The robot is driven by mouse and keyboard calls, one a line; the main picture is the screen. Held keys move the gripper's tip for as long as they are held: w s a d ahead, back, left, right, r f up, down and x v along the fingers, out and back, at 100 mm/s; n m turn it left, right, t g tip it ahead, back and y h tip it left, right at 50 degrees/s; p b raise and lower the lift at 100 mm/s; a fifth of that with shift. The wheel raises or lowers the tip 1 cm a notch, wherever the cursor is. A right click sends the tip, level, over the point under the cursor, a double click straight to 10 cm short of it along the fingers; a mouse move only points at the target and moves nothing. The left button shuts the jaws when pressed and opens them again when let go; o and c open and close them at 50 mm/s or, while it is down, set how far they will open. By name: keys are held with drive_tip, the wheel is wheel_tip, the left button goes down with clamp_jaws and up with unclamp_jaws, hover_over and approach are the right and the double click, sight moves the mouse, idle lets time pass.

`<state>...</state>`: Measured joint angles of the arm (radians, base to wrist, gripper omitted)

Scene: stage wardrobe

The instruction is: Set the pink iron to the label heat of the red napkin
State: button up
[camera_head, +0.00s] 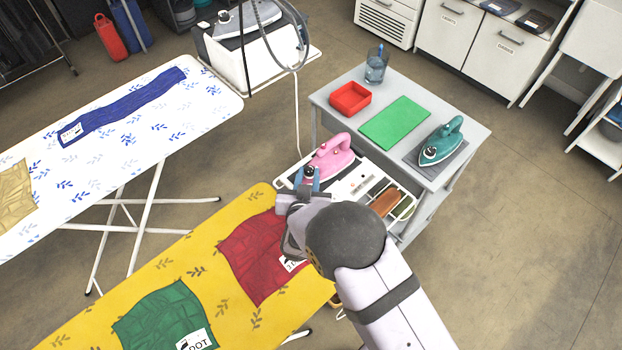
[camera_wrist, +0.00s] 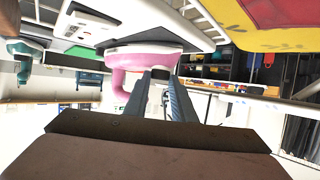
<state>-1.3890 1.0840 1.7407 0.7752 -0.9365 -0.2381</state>
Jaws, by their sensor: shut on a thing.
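The pink iron (camera_head: 333,155) stands on the end rest of the yellow ironing board, beside the grey table. My gripper (camera_head: 309,174) is at its near left end, shut on the iron's small dark dial. The wrist view shows the fingertips (camera_wrist: 160,76) closed around the dial, against the pink body (camera_wrist: 136,57). The dial's setting is hidden by the fingers. The red napkin (camera_head: 250,250) lies on the yellow board. Its white label (camera_head: 289,264) is partly covered by my arm, and its marks cannot be fully read.
A green napkin (camera_head: 163,318) with a label ending in "DOT" lies on the yellow board (camera_head: 213,240). The grey table (camera_head: 335,99) holds a teal iron (camera_head: 441,142), green mat (camera_head: 395,123), red tray (camera_head: 351,98) and cup (camera_head: 376,65). A cord hangs behind the pink iron.

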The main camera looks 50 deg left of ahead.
drive_tip(key=m+t+h+b, duration=0.2)
drive_tip(key=m+h, duration=0.1)
drive_tip(key=a+m+h+b, duration=0.1)
drive_tip(key=shift+s+a+f+t, duration=0.1)
drive_tip(key=shift+s+f+t, duration=0.05)
drive_tip(key=shift+s+t, duration=0.2)
drive_tip(key=shift+a+m+t+h+b, duration=0.15)
drive_tip(key=shift+m+t+h+b, duration=0.2)
drive_tip(key=shift+m+h+b, duration=0.8)
drive_tip(key=shift+r+h, duration=0.25)
drive_tip(key=o, duration=1.1)
drive_tip(key=shift+c, duration=0.2)
drive_tip(key=shift+s+r+b, duration=0.2)
drive_tip(key=shift+s+b, duration=0.15)
drive_tip(key=shift+s, duration=0.3)
drive_tip(key=shift+b+v, duration=0.7)
drive_tip(key=shift+v, duration=2.25)
